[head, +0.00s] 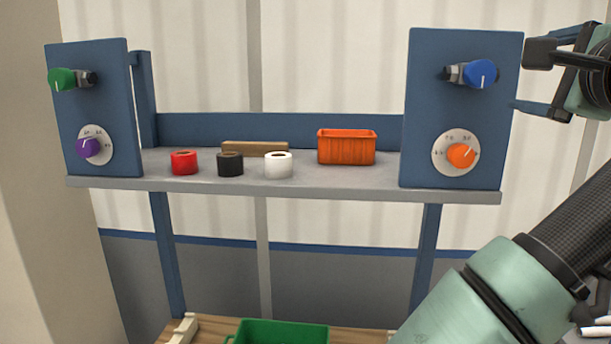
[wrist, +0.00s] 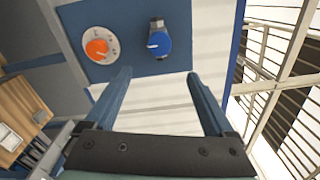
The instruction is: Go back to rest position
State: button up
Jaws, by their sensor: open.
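My gripper (head: 532,80) is at the top right of the head view, beside the right edge of the right blue panel. It is open with nothing between its fingers. In the wrist view my gripper (wrist: 160,78) shows two blue fingers spread apart. Beyond them is the panel with the blue knob (wrist: 159,43) and the orange dial (wrist: 97,47). I cannot tell whether a finger touches the panel. My green arm crosses the lower right of the head view.
The shelf (head: 330,184) holds a red roll (head: 184,163), a black roll (head: 230,164), a white roll (head: 278,165), a wooden block (head: 254,148) and an orange bin (head: 346,148). The left panel (head: 98,110) carries green and purple knobs. A green bin (head: 282,333) stands below.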

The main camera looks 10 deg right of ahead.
jog(key=s+a+f+n+t+y+b, duration=0.1)
jog(key=s+a+f+n+t+b, duration=0.2)
jog(key=a+n, duration=0.5)
jog(key=s+a+f+n+t+y+b, duration=0.2)
jog(key=s+a+f+n+b, duration=0.3)
jog(key=a, duration=1)
jog(key=s+a+f+n+t+y+b, duration=0.1)
jog(key=s+a+f+n+t+b, duration=0.3)
jog(key=s+a+n, duration=0.3)
jog(key=a+f+n+b, duration=0.1)
jog(key=a+n, duration=0.2)
jog(key=a, duration=0.1)
jog(key=shift+a+f+n+t+y, duration=0.15)
jog(key=shift+a+n+t+y, duration=0.15)
jog(key=shift+t+y, duration=0.1)
